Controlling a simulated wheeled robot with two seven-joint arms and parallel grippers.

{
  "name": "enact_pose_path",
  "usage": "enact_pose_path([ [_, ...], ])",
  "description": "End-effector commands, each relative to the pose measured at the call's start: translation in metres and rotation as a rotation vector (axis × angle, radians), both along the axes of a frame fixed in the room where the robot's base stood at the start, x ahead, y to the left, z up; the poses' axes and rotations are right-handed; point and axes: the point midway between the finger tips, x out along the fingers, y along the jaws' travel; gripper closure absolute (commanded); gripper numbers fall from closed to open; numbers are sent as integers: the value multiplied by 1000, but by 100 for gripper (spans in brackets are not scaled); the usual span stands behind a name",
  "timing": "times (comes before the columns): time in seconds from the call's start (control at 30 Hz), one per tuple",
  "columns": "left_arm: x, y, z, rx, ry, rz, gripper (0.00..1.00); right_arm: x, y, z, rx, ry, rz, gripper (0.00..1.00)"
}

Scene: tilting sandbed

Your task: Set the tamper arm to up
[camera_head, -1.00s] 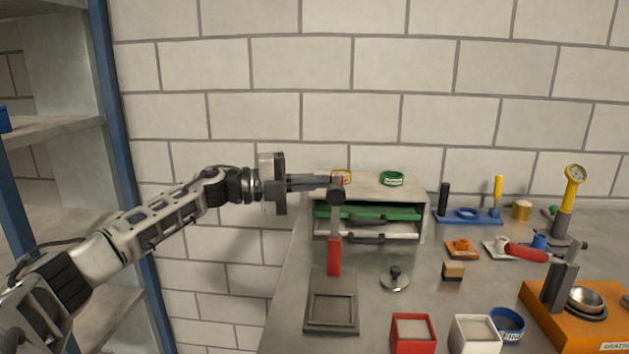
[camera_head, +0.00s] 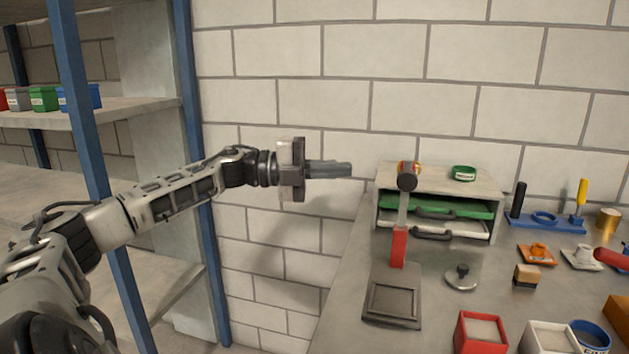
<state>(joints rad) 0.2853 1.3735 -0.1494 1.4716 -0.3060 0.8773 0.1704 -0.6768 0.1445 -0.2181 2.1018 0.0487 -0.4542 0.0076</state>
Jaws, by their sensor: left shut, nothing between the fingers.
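The tamper (camera_head: 399,247) stands near the left end of the bench. It has a flat grey base with a square recessed frame (camera_head: 393,300), a red section above its rear edge, and a thin grey rod rising to a dark round head (camera_head: 407,179). The arm stands about upright, head at the top. My left gripper (camera_head: 350,170) is shut and empty, pointing right at about the head's height. Its tips are left of the head with a clear gap in the picture. My right gripper is out of view.
A drawer cabinet (camera_head: 386,219) with green and white drawers stands behind the tamper, with a green ring (camera_head: 464,173) on top. A lidded knob (camera_head: 461,277), a red box (camera_head: 481,333) and a white box (camera_head: 549,338) sit to the right. A shelf rack (camera_head: 196,200) stands at left.

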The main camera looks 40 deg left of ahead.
Motion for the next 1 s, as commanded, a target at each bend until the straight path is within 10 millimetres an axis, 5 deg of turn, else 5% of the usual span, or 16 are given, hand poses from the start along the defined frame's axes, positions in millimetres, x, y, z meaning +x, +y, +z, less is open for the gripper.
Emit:
enact_pose_path([
  [0.3,-18,21,-4,1,4,7,100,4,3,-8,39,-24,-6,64],
  [1.0,-23,25,2,1,-2,-1,100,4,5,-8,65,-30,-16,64],
])
